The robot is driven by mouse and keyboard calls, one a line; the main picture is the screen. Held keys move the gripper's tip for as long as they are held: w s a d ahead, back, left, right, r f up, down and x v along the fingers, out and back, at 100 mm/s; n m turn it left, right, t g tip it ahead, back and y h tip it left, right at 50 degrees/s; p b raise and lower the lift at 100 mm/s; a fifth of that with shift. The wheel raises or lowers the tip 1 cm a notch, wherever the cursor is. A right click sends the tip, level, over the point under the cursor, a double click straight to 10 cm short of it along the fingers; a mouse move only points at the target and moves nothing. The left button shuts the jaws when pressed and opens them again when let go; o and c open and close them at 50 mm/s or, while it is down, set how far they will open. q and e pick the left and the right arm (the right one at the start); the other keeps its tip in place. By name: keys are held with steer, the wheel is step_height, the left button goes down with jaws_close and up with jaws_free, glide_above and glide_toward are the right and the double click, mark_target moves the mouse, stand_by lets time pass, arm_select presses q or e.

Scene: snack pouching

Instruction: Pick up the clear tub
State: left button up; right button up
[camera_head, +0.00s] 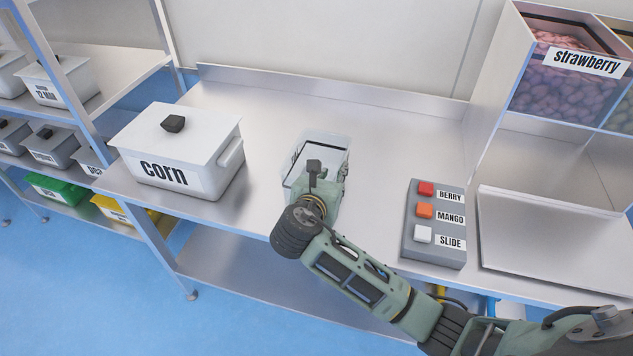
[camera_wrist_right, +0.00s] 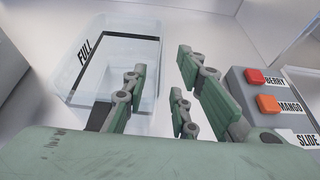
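The clear tub (camera_head: 333,142) stands on the metal table, right of the corn box. Its near part is hidden behind my right gripper (camera_head: 322,180). In the right wrist view the tub (camera_wrist_right: 112,32) is at the upper left, with a FULL mark and a dark line on its wall. My right gripper (camera_wrist_right: 161,72) is open there, with its fingers spread and nothing gripped. My left gripper is not in view.
A white lidded corn box (camera_head: 205,178) stands to the left. A grey button panel (camera_head: 411,245) with BERRY, MANGO and SLIDE buttons is to the right. The strawberry bin (camera_head: 562,90) is at upper right. The table behind the tub is clear.

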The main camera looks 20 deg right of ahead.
steer(key=shift+w+d+f+b, duration=0.2)
steer(key=shift+f+b, duration=0.1)
steer(key=shift+f, duration=0.35)
steer(key=shift+w+d+f, duration=0.15)
steer(key=shift+w, duration=0.05)
steer(key=shift+p+x, duration=0.3)
steer(key=shift+x, duration=0.85)
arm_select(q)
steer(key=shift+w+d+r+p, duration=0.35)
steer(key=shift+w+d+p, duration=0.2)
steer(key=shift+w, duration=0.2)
arm_select(e)
steer(key=x, duration=0.5)
steer(key=shift+c, duration=0.2)
jaws_close()
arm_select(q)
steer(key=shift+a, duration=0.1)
arm_select(e)
steer(key=shift+r, duration=0.2)
